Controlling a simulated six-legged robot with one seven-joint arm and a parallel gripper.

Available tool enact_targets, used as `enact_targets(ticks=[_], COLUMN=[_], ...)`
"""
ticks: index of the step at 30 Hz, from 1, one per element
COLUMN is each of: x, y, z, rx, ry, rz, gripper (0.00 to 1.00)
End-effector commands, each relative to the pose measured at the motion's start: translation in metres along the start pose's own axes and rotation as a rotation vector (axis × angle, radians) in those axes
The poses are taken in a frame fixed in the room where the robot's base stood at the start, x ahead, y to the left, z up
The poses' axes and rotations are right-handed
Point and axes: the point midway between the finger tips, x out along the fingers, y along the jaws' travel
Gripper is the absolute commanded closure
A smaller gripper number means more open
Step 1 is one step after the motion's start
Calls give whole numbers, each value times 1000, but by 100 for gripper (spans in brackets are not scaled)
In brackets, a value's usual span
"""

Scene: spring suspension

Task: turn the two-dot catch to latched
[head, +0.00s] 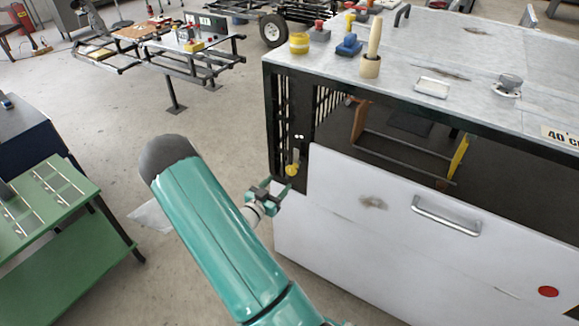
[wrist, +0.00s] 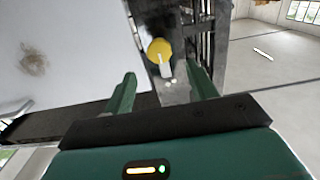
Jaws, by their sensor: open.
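The two-dot catch (head: 292,169) has a round yellow hub and a short pale lever on the dark corner post of the bench. Its lever points up the post, toward two white dots (head: 299,137). The hub also shows in the wrist view (wrist: 158,47), which sees the bench upside down, with the lever pointing down at the dots. My gripper (head: 272,192) is open and empty, just below and left of the catch in the head view. In the wrist view the catch lies ahead, between the two fingers (wrist: 161,72), with a gap; no contact shows.
A white front panel (head: 350,195) with a metal handle (head: 445,216) lies right of the post. Black slatted bars (head: 284,105) stand beside the post. The bench top (head: 450,45) holds small items. Open floor lies left of the bench; a green table (head: 50,205) stands farther left.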

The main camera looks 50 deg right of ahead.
Motion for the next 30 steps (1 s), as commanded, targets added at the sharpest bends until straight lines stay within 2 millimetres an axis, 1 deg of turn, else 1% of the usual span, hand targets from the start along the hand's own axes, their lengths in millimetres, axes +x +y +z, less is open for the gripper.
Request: enact_targets(ticks=[1,9,15,18,21,29,30], x=[10,63,96,106,111,112,112], y=[2,2,-1,-3,-3,-5,-5], z=[0,0,1,1,1,1,1], rx=[0,1,0,1,0,0,0], ry=[0,-1,-2,-2,-3,-3,-3], rz=[2,2,-1,-3,-3,-4,-4], gripper=[43,43,43,43,43,43,49])
